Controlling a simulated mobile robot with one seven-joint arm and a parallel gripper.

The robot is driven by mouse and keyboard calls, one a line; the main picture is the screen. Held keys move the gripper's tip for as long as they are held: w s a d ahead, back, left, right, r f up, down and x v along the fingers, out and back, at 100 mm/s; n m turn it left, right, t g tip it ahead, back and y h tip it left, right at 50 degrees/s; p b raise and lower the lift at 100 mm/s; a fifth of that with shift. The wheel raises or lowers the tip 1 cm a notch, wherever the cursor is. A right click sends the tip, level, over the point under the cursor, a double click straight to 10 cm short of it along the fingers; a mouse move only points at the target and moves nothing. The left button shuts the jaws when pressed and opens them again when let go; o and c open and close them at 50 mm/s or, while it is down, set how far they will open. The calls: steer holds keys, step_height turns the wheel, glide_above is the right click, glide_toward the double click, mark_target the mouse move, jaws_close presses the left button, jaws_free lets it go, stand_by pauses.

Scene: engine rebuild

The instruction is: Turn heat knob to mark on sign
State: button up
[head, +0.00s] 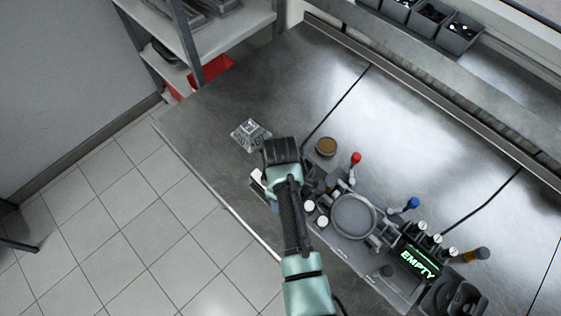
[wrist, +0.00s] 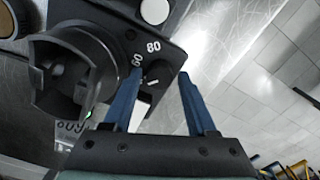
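In the wrist view, a black control box shows a dial (wrist: 153,47) with white marks, including 80 and what looks like 60. A dark area with a short white line (wrist: 153,83) lies between the fingertips; it may be the heat knob, but its outline is unclear. My gripper (wrist: 160,71) has two blue fingers set apart, the left one overlapping the dial and the right one off the box's edge. I cannot tell whether either touches the knob. A small grey plate (head: 251,135), perhaps the sign, lies beside my gripper in the head view; its marking is unreadable.
A dark cup-shaped holder (wrist: 78,75) stands close left of the fingers. A round white button (wrist: 154,11) sits on the box. In the head view, a machine with a round grey plate (head: 353,216) and an EMPTY display (head: 420,263) fills the right. The steel bench (head: 225,110) is mostly clear beyond.

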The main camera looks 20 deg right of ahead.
jaws_close()
steer(key=m+p, duration=0.2)
steer(key=m, duration=0.2)
steer(key=shift+r, duration=0.1)
steer(key=m+p, duration=0.1)
steer(key=m, duration=0.4)
steer(key=shift+w+m, duration=0.1)
steer(key=shift+m, duration=0.2)
stand_by(0.6)
steer(key=shift+o, duration=1.4)
jaws_free()
